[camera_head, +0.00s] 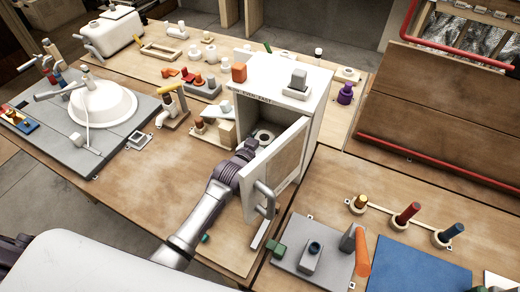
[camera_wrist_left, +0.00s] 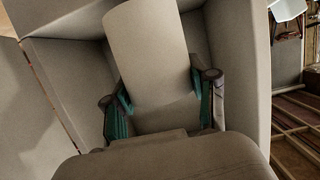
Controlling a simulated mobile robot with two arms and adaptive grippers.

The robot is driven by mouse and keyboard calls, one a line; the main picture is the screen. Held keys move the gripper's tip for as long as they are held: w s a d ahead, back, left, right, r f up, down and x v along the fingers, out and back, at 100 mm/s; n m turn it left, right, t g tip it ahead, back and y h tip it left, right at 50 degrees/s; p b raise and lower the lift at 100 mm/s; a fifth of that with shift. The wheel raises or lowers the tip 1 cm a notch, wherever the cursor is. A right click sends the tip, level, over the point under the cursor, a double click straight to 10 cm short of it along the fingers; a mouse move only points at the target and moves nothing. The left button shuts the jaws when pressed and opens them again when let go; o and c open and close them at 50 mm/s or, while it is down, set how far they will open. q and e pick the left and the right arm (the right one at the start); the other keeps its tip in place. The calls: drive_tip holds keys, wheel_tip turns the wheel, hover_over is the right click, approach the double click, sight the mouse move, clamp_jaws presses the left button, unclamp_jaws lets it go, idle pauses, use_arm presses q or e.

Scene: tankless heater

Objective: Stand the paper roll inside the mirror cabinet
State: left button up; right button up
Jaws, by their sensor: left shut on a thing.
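The white mirror cabinet (camera_head: 314,112) stands on the wooden table with its door (camera_head: 276,168) swung open toward me. My left arm comes in from the left, and my left gripper (camera_head: 248,148) is inside the cabinet opening. Whether the roll's lower end touches the cabinet floor is hidden. My right gripper is not in view.
A yellow-handled faucet piece (camera_head: 174,105) stands left of the cabinet. A grey board (camera_head: 315,255) with fittings lies in front right. Bare table lies left of the arm.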

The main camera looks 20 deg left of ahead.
sight(267, 133)
use_arm(q)
drive_tip(key=b+x, duration=0.1)
drive_tip(key=x, duration=0.1)
drive_tip(key=r+b+x, duration=0.1)
drive_tip(key=x, duration=0.1)
drive_tip(key=shift+w+f, duration=0.1)
drive_tip(key=shift+w, duration=0.45)
drive_tip(key=shift+w+f+b, duration=0.1)
drive_tip(key=shift+f+b, duration=0.1)
drive_tip(key=shift+b, duration=0.15)
drive_tip(key=shift+f, duration=0.3)
drive_tip(key=shift+f+b, duration=0.55)
drive_tip(key=o, duration=1.5)
drive_tip(key=shift+c, duration=0.2)
drive_tip(key=shift+s+a, duration=0.1)
drive_tip(key=shift+s, duration=0.15)
drive_tip(key=v, duration=1.1)
drive_tip(key=shift+s+r, duration=0.25)
